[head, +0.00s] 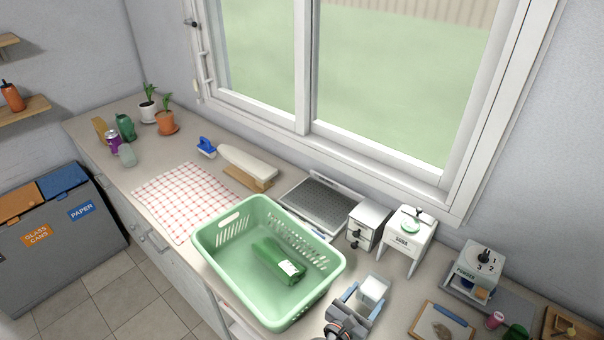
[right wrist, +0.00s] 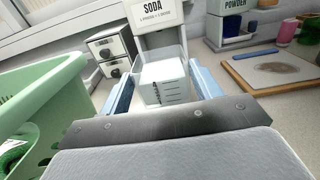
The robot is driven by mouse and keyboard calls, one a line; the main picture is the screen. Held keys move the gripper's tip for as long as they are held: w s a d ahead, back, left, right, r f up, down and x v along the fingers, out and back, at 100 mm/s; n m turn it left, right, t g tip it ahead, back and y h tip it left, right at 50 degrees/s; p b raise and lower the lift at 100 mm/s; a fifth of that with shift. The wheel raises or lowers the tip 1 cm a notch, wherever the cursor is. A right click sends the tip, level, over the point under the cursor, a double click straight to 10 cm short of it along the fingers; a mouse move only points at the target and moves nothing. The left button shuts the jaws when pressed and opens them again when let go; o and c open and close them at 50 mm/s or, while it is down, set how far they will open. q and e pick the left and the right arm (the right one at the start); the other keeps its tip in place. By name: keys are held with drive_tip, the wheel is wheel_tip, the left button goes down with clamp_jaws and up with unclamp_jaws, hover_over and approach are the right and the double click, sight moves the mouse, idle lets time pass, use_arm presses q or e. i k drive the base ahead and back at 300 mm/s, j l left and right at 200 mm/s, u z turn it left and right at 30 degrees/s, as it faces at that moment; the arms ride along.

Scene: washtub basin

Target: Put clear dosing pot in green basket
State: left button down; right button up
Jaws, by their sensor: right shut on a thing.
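The clear dosing pot (head: 375,287) looks see-through with white inside. In the right wrist view the pot (right wrist: 164,88) shows dark measuring marks on its front. My right gripper (head: 361,293) is shut on it, with a blue finger on each side; the fingers also show in the right wrist view (right wrist: 163,92). The green basket (head: 221,261) stands on the counter just left of the gripper, and its wall fills the left of the right wrist view (right wrist: 48,85). The pot is outside the basket, to its right. My left gripper is not in view.
A green item with a white label (head: 275,260) lies in the basket. The white soda dispenser (head: 406,241) and a small drawer unit (head: 367,225) stand behind the pot. A powder dispenser (head: 478,269) and a clipboard-like board (head: 441,324) are to the right. A checked cloth (head: 186,200) lies left.

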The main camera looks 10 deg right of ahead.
sight(259, 291)
drive_tip(key=k+j, duration=0.25)
drive_tip(key=j, duration=0.2)
drive_tip(key=k+j, duration=0.25)
drive_tip(key=j, duration=0.15)
drive_tip(key=k+j, duration=0.25)
drive_tip(key=j, duration=0.2)
drive_tip(key=k+j, duration=0.2)
drive_tip(key=j, duration=0.2)
